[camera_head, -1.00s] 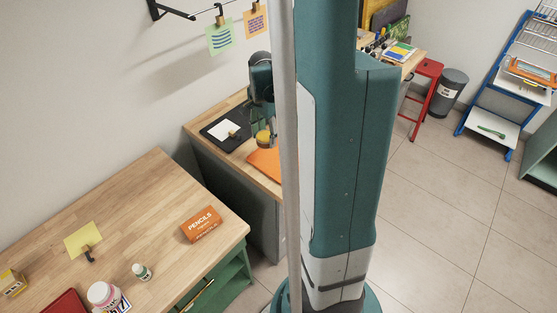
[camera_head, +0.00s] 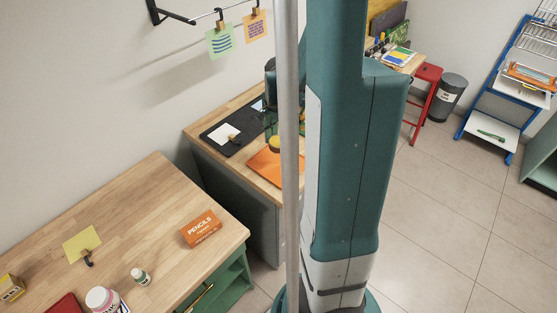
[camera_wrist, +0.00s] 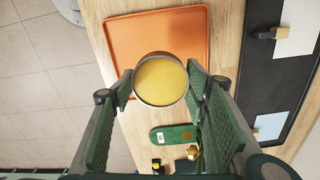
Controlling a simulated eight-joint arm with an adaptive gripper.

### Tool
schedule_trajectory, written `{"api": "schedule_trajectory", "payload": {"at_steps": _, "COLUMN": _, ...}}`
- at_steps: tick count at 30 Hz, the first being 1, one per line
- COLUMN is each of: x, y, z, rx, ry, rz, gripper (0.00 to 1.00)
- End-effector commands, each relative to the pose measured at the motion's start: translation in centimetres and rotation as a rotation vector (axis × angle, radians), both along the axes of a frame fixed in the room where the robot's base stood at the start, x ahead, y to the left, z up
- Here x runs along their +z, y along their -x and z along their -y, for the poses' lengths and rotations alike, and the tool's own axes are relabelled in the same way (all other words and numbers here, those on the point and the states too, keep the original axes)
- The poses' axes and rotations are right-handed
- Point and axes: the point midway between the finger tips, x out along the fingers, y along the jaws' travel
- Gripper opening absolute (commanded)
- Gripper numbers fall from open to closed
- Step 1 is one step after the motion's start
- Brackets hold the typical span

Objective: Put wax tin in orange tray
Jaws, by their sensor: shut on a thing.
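The wax tin (camera_wrist: 160,80) is round, with yellow wax inside a metal rim. My gripper (camera_wrist: 158,88) is shut on it, one finger on each side, in the wrist view. The orange tray (camera_wrist: 190,22) lies flat on the wooden desk beyond and partly behind the tin. The tin's image overlaps the tray's near edge; its height above the tray is hard to tell. In the head view the tin (camera_head: 275,145) shows as a small yellow shape at the back edge of the orange tray (camera_head: 268,168). My column hides the tray's right part and much of my gripper.
A black mat (camera_wrist: 258,75) with white paper lies right of the tray in the wrist view. A green skateboard-like piece (camera_wrist: 172,135) lies near my fingers.

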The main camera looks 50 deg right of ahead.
Motion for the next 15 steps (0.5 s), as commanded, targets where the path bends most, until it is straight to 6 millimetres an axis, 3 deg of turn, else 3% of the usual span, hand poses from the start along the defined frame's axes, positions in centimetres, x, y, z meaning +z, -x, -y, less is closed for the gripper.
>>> {"api": "schedule_trajectory", "payload": {"at_steps": 9, "x": -3.6, "y": 0.0, "z": 0.0, "rx": 0.0, "ry": 0.0, "rz": 0.0, "gripper": 0.28}}
{"api": "schedule_trajectory", "payload": {"at_steps": 15, "x": -5.0, "y": 0.0, "z": 0.0, "rx": 0.0, "ry": 0.0, "rz": 0.0, "gripper": 0.28}}
